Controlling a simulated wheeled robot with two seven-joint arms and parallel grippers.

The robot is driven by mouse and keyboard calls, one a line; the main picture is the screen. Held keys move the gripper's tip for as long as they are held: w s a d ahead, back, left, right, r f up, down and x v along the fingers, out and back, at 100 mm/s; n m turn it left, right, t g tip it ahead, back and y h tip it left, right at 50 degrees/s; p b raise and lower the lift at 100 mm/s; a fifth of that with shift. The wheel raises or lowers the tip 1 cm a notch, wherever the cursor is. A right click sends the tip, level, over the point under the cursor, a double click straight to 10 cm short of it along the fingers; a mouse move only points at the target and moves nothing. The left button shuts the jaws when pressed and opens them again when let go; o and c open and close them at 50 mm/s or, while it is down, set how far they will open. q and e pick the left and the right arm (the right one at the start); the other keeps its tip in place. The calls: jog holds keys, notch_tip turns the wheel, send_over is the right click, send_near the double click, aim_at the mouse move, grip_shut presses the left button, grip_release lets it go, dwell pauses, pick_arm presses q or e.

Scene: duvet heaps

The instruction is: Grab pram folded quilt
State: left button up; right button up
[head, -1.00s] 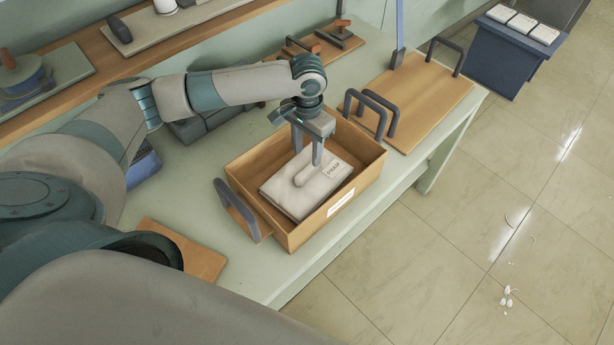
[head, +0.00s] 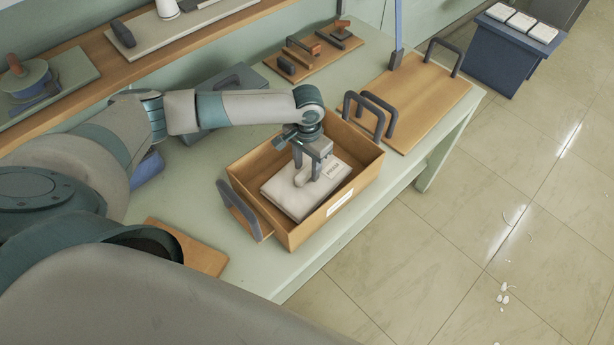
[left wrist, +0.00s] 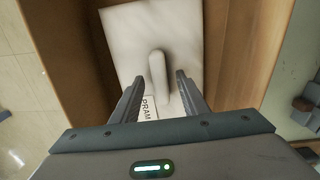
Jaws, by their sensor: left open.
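The folded quilt (head: 290,198) is a white, flat rectangular bundle with a raised strip on top and a label reading PRAM. It lies in a wooden box (head: 291,236) on the pale green table. It also shows in the left wrist view (left wrist: 125,38), where the raised strip (left wrist: 158,80) stands between my fingers. My left gripper (head: 307,178) is open and points down inside the box, with its fingers on either side of the strip. I cannot tell whether they touch the quilt. My right gripper is not in view.
The box has a white tag and a dark handle (head: 238,208) on its left end. A wooden board with dark handles (head: 425,98) lies to its right. A dark blue stand (head: 503,62) with white bundles is on the floor. Bare table (head: 190,212) shows left of the box.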

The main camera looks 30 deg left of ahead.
pick_arm(q)
jog(key=shift+f, duration=0.85)
jog(key=shift+c, duration=0.3)
grip_shut()
